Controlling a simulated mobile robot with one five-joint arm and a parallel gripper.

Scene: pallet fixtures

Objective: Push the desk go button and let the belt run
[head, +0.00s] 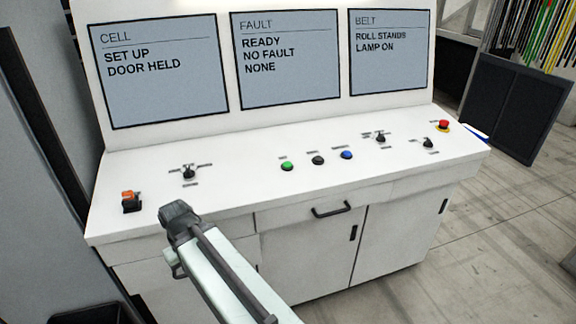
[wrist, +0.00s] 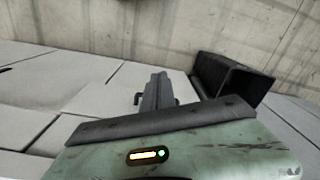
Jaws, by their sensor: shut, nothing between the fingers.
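The white control desk (head: 240,190) stands ahead in the head view. A green button (head: 287,166) sits left of a black button (head: 318,160) and a blue button (head: 346,155) on its sloping top. Their labels are too small to read, so I cannot confirm which is go. My gripper (head: 177,215) is at the desk's front edge, left of the green button and apart from it. In the wrist view my gripper (wrist: 158,82) is shut and empty. The belt screen (head: 390,50) reads "ROLL STANDS" and "LAMP ON". The belt itself is out of view.
Black selector switches (head: 189,173) (head: 380,138) (head: 428,142), an orange-topped switch (head: 130,201) and a red mushroom button (head: 443,125) stand on the desk. Other screens read "DOOR HELD" (head: 155,68) and "NO FAULT" (head: 285,60). A dark bin (wrist: 232,78) shows in the wrist view.

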